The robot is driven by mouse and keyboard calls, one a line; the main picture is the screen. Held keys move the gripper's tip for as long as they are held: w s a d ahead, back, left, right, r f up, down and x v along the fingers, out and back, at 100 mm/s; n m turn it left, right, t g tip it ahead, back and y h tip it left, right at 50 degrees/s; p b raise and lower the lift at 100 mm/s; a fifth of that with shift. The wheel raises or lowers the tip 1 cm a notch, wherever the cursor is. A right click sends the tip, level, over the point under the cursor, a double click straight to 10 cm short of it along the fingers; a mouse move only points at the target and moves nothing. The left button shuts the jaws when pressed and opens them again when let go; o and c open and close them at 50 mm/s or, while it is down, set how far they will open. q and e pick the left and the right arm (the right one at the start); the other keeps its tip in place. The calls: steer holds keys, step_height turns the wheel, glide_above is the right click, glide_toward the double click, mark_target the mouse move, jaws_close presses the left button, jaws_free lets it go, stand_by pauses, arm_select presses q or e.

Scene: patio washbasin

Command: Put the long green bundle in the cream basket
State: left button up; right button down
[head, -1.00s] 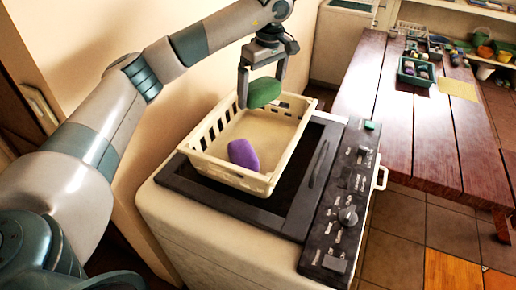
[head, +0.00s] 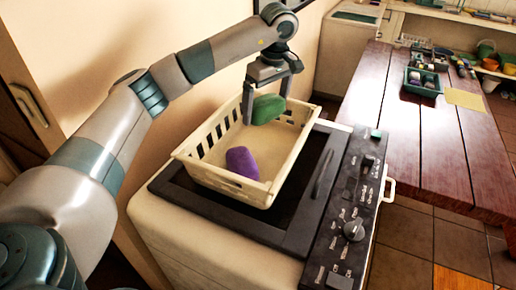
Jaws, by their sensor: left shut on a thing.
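The long green bundle (head: 268,108) is a rounded dark green piece held between the fingers of my left gripper (head: 266,100). My left gripper points down over the back part of the cream basket (head: 222,184), and the bundle hangs at about the height of its rim. Whether the bundle touches the basket I cannot tell. The cream basket has slotted sides and sits on top of a white machine. A purple bundle (head: 242,162) lies inside the basket near its front. My right gripper is not in view.
The white machine (head: 180,240) has a dark lid and a control panel with a knob (head: 354,230) right of the basket. A wooden table (head: 400,130) stands at the right, with a green tray (head: 423,82) on it. A wall rises behind the basket.

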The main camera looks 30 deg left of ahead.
arm_select(q)
step_height(320, 180, down, 4)
steer(key=shift+f+p, duration=0.2)
steer(key=shift+p, duration=0.8)
steer(key=shift+f, duration=0.5)
steer(key=shift+f+p, duration=0.45)
steer(key=shift+f, duration=0.05)
step_height(320, 180, down, 3)
steer(key=shift+r+p, duration=0.1)
steer(key=shift+p, duration=0.5)
steer(key=shift+f, duration=0.2)
